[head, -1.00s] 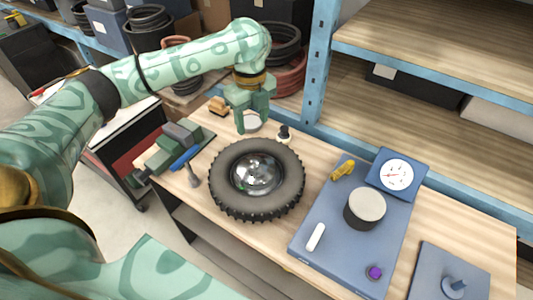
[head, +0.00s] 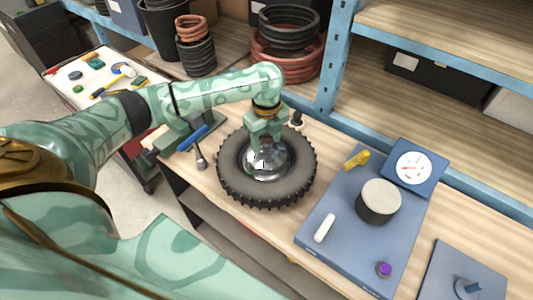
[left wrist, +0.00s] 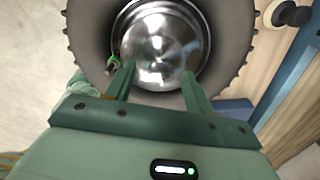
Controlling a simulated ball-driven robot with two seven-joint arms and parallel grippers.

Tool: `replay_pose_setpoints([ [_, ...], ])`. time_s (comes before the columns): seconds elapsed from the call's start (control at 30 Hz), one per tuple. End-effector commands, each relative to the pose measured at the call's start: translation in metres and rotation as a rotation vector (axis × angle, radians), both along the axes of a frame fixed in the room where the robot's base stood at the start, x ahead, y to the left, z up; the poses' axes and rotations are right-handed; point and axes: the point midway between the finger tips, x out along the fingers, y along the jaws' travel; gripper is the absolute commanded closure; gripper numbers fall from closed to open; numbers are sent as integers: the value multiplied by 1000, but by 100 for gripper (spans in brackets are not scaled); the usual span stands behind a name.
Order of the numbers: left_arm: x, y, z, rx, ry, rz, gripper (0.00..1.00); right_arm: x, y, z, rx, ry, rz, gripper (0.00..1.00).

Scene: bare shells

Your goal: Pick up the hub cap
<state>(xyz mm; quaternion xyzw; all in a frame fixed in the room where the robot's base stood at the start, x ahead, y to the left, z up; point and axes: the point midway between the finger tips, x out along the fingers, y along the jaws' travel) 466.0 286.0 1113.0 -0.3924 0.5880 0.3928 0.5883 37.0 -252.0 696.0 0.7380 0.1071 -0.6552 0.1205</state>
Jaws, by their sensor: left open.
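The hub cap (head: 268,163) is a shiny chrome dome lying in the middle of a black knobbly tyre (head: 233,188) on the workbench. My left gripper (head: 262,148) is over the hub cap, pointing down, with its fingers open. In the left wrist view the hub cap (left wrist: 160,45) lies ahead of and between the two spread fingertips (left wrist: 155,72). I cannot tell whether the fingers touch it. The tyre (left wrist: 235,30) surrounds it there. My right gripper is not in view.
Blue shelving (head: 335,60) rises behind.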

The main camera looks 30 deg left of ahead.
Motion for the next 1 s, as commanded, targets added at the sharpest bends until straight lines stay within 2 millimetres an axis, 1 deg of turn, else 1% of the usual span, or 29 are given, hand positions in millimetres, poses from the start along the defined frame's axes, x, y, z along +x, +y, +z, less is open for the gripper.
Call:
replay_pose_setpoints([
  [0.03,0,-1,-8,-1,0,1,47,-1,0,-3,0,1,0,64],
  [0.1,0,0,-13,1,0,-1,47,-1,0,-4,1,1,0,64],
  [0.33,0,0,-14,1,-3,-1,47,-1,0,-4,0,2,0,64],
  [0.37,0,0,-14,1,-3,-1,52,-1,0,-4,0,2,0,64],
  [0.4,0,0,-14,1,-2,-1,64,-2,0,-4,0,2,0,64],
  [0.47,0,0,-14,1,-3,-1,80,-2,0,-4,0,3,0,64],
  [0.5,0,0,-14,1,-2,-1,91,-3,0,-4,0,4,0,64],
  [0.53,0,0,-14,1,-2,-1,96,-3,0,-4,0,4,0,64],
  [0.83,0,0,-13,1,-3,-1,96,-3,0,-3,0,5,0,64],
  [0.93,1,0,-7,0,-3,-1,96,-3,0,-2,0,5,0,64],
  [1.0,1,0,0,-1,-4,0,96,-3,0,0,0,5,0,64],
])
